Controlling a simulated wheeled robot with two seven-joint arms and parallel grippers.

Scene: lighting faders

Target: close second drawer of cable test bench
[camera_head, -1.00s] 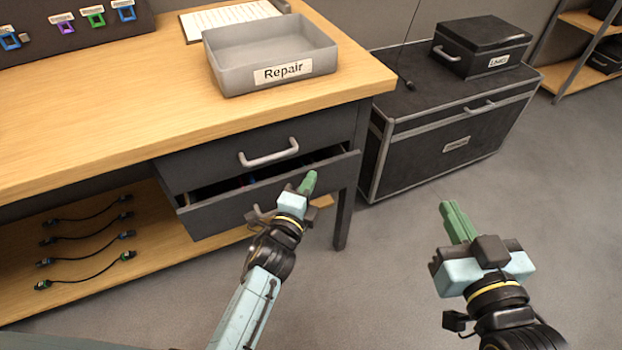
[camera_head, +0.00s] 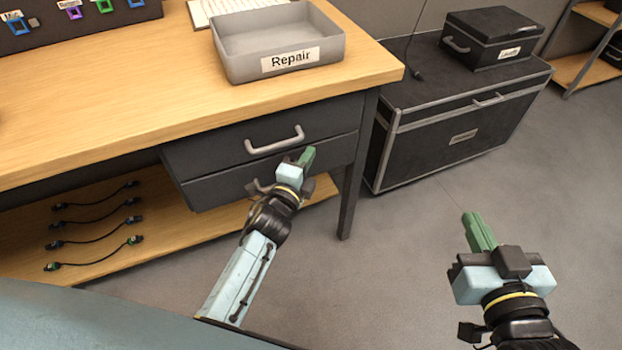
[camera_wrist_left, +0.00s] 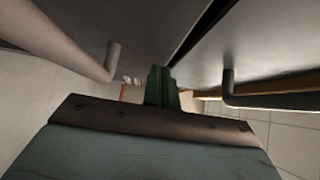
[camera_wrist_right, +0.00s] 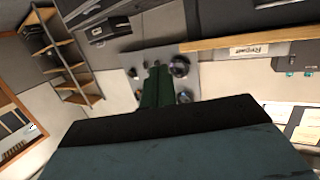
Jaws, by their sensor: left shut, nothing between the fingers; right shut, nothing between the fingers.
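The cable test bench (camera_head: 130,130) has two grey drawers under its wooden top. The top drawer (camera_head: 215,147) is shut and has a silver bar handle. The second drawer (camera_head: 215,188) below it now looks flush or nearly flush with the top one; a narrow dark gap shows between panels in the left wrist view. My left gripper (camera_head: 308,157) is shut and empty, with its green fingertips at the right part of the second drawer's front; its arm hides most of that handle. My right gripper (camera_head: 478,230) is shut and empty, over the open floor at the right.
A grey Repair tray (camera_head: 235,68) stands on the bench top. A black case (camera_head: 430,150) with a smaller black box (camera_head: 470,50) on it stands right of the bench. Several cables (camera_head: 95,218) lie on the lower shelf. The floor at right is clear.

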